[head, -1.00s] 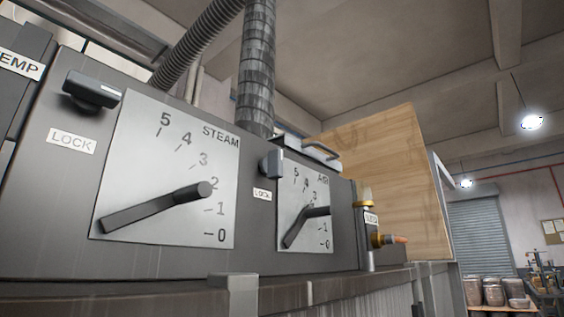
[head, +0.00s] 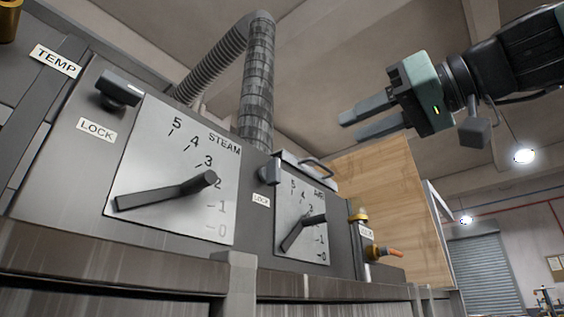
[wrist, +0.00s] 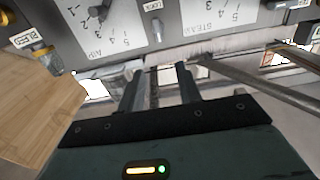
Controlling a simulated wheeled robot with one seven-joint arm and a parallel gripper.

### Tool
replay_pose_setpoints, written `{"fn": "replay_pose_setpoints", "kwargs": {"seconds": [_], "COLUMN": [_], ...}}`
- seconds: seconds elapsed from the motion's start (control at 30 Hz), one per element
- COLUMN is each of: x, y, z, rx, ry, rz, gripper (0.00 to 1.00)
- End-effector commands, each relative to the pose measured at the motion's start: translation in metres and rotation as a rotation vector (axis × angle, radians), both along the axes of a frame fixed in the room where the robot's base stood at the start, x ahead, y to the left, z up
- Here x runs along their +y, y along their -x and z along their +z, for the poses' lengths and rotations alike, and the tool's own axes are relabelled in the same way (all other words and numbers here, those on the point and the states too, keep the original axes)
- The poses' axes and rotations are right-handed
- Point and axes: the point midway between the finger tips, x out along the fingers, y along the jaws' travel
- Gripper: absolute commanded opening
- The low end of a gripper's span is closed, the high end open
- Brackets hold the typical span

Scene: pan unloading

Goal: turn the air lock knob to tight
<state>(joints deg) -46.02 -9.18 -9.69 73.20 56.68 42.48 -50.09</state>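The air lock knob (head: 269,172) is a small dark block above the small LOCK label (head: 261,200), at the upper left of the AIR dial plate (head: 290,240). In the wrist view, which is upside down, the air lock knob (wrist: 157,28) shows between the two dial plates, beyond my fingers. My gripper (head: 362,118) is at the upper right of the head view, apart from the panel, its fingers pointing left. In the wrist view my gripper (wrist: 160,80) has its two fingers spread with nothing between them.
The STEAM dial plate (head: 150,205) and its larger lock knob (head: 118,90) are on the left. A wooden board (head: 385,200) stands behind. A ribbed pipe (head: 257,90) rises behind the panel.

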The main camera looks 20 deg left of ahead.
Motion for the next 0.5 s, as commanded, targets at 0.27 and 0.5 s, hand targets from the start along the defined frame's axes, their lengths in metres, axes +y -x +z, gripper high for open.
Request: {"fn": "replay_pose_setpoints", "kwargs": {"seconds": [0.27,0.5], "x": [0.056,0.103], "y": [-0.019,-0.035], "z": [0.003,0.003], "rx": [0.004,0.003], "ry": [0.004,0.005], "rz": [0.002,0.002], "gripper": [0.35,0.35]}}
